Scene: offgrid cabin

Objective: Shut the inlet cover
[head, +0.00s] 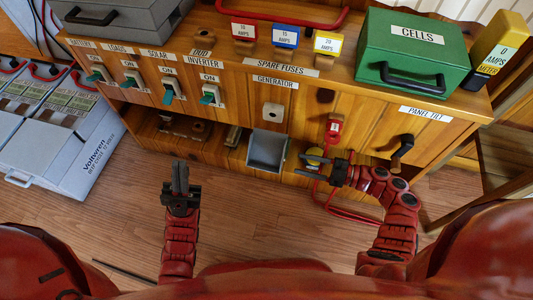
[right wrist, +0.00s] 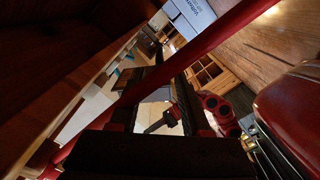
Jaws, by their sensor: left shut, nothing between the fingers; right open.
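Below the GENERATOR label in the head view is a pale square fitting (head: 272,112) with a dark round spot. Below it a grey box-like flap (head: 267,150) hangs open at the cabinet front; it may be the inlet cover, but I cannot tell for sure. The right wrist view is dark and cluttered.
A red cable (head: 345,213) loops below my right gripper. A red tagged piece (head: 333,128) and a black panel-tilt handle (head: 403,146) stick out from the cabinet. Switches (head: 209,95) line the left. A battery (head: 70,135) stands at left.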

